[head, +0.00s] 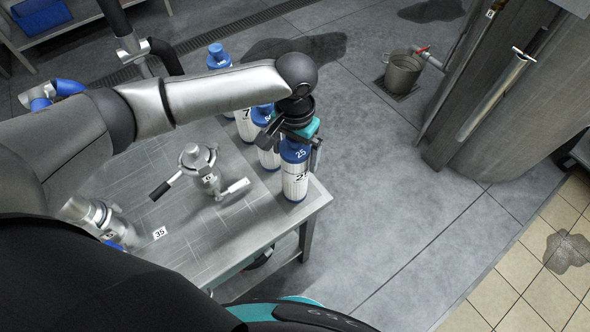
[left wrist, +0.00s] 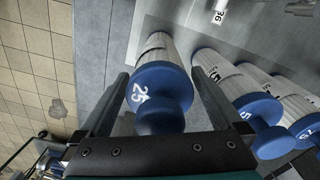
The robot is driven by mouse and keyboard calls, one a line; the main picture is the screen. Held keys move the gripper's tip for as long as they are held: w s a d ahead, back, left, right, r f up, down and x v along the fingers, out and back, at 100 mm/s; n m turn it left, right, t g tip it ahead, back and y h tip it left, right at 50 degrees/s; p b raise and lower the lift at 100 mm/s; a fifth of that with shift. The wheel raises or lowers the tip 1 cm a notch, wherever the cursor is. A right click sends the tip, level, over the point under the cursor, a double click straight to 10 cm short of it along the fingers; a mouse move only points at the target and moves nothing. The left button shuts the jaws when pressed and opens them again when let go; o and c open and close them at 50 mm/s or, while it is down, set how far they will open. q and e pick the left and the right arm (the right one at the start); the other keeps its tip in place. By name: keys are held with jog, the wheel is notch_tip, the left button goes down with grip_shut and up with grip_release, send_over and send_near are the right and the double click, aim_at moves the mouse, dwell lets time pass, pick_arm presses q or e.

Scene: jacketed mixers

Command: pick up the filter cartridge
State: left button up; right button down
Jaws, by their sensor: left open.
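A filter cartridge (head: 295,182), white with a blue cap marked 25, stands upright at the table's right corner in the head view. It also shows in the left wrist view (left wrist: 158,88), seen from the cap end. My left gripper (head: 294,140) is open at its cap. In the left wrist view the fingers of my left gripper (left wrist: 160,76) lie on either side of the cartridge, with a visible gap at the right finger. Contact at the left finger is hard to tell. My right gripper is not in view.
Several similar blue-capped cartridges (head: 268,155) stand in a row close behind on the steel table (head: 232,235). A metal valve fitting (head: 207,172) and another fitting (head: 98,215) stand to the left. A bucket (head: 402,74) is on the floor.

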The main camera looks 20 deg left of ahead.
pick_arm(q)
grip_shut()
dwell(0.8)
